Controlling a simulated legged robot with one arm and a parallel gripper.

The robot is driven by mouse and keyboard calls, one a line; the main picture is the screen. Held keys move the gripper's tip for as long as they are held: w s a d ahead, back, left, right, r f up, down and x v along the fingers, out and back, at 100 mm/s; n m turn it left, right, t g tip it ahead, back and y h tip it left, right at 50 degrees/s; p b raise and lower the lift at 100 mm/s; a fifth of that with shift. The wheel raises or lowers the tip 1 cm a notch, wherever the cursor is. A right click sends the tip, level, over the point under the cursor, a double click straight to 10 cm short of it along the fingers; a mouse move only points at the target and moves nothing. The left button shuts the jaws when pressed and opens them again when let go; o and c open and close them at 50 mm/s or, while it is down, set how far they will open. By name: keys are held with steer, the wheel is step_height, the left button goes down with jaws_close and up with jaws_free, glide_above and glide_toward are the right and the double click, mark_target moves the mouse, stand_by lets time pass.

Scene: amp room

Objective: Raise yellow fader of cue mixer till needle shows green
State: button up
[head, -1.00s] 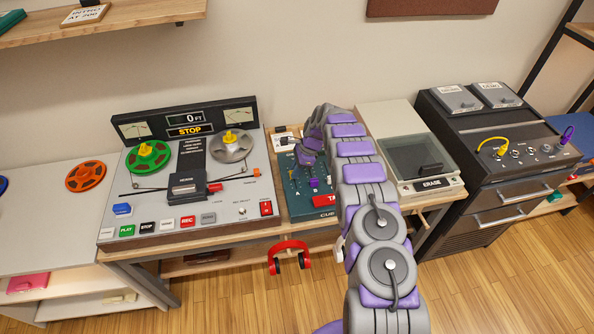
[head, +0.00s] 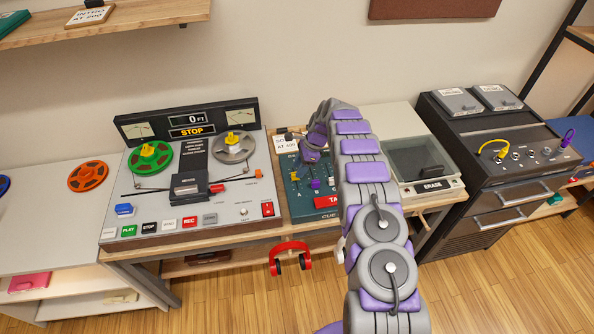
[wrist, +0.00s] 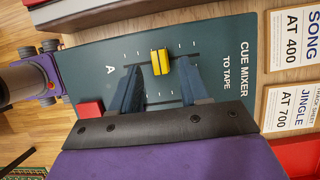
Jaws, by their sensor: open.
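The cue mixer (head: 298,205) is a dark teal panel on the bench, partly hidden by my arm. Its yellow fader (wrist: 160,62) sits partway along a dark slot marked A in the wrist view; it also shows in the head view (head: 294,177). My gripper (wrist: 159,66) is open. Its two blue-grey fingers appear either side of the yellow cap, with gaps to both; I cannot tell how far above the panel they are. In the head view my gripper (head: 311,154) hangs over the mixer's back part. I see no needle on the mixer.
A purple fader (head: 315,183) and a red button (wrist: 90,107) are near the yellow fader. Left stands a tape deck (head: 245,190) with two meters; right is an eraser unit (head: 432,187). Red headphones (head: 290,257) hang in front. Track cards (wrist: 292,108) lie beside the mixer.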

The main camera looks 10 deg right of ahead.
steer(key=p+v, duration=0.2)
steer(key=v, duration=1.2)
steer(key=shift+r, duration=0.15)
steer(key=s+a+r+n+g+h, duration=0.1)
steer(key=s+a+r+n, duration=0.35)
steer(key=s+r, duration=0.65)
steer(key=s+a+r+n+h, duration=0.1)
steer(key=s+a+r+n, duration=0.3)
steer(key=s+r, duration=0.7)
steer(key=s+f+n+h, duration=0.1)
steer(key=s+n, duration=0.3)
steer(key=s, duration=1.2)
steer(key=s+d+f+n+h, duration=0.1)
steer(key=s+n, duration=0.4)
steer(key=s, duration=1.2)
steer(key=shift+s+d+f+g, duration=0.3)
steer(key=shift+f+g, duration=0.1)
steer(key=shift+f, duration=0.5)
steer(key=shift+w+n, duration=0.1)
steer(key=shift+n, duration=0.15)
